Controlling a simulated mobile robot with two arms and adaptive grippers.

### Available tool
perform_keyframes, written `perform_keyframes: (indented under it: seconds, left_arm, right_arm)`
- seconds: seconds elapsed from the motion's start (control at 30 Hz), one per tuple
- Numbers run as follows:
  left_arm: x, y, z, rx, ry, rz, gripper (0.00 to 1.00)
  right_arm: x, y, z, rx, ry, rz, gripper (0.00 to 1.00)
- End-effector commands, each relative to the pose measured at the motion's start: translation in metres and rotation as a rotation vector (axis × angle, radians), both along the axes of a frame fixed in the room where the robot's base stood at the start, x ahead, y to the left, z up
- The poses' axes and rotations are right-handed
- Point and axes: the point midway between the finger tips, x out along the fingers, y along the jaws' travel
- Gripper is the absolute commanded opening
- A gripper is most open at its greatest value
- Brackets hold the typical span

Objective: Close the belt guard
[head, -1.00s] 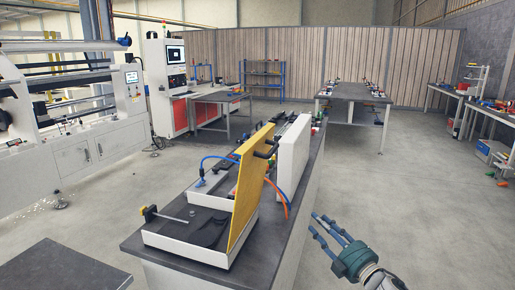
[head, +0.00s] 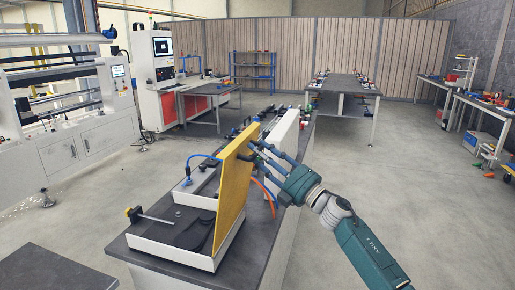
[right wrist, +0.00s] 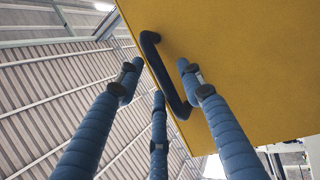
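The belt guard is a yellow panel (head: 235,185) standing upright, open, along the right side of a white-walled unit (head: 165,252) on the bench. In the right wrist view the yellow panel (right wrist: 230,60) carries a black bar handle (right wrist: 164,78). My right gripper (head: 264,158) is at the panel's right face, by the upper edge. In the wrist view its fingers (right wrist: 157,82) are spread apart, with the handle between their tips. I cannot tell whether any finger touches it. My left gripper is out of view.
A white upright panel (head: 282,140) stands just behind the yellow one. An orange hose (head: 268,196) and a blue hose (head: 203,156) run close by. The dark bench top (head: 255,238) is clear at the front right. Open floor lies right of the bench.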

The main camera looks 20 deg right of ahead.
Motion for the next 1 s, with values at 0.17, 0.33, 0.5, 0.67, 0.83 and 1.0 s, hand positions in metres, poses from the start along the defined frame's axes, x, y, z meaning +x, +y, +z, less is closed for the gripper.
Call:
perform_keyframes:
  seconds: [0.17,0.33,0.5,0.67,0.83,1.0]
  left_arm:
    - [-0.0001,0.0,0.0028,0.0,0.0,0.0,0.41]
    - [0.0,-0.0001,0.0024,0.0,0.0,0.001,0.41]
    - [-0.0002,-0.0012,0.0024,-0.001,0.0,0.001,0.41]
    - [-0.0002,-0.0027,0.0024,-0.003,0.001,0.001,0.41]
    - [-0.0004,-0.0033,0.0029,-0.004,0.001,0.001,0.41]
    - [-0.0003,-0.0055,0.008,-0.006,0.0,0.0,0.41]
  right_arm:
    - [0.008,0.0059,0.0033,-0.001,0.001,0.001,0.38]
    - [0.0084,0.0063,0.0027,-0.002,0.001,0.001,0.38]
    - [0.0082,0.006,0.0027,-0.001,0.001,0.001,0.2]
    - [0.0082,0.0061,0.0025,-0.001,0.001,0.001,0.0]
    - [0.0083,0.0063,0.0027,-0.003,0.003,0.002,0.0]
    - [0.0125,0.0062,0.0073,-0.026,0.015,0.001,0.0]
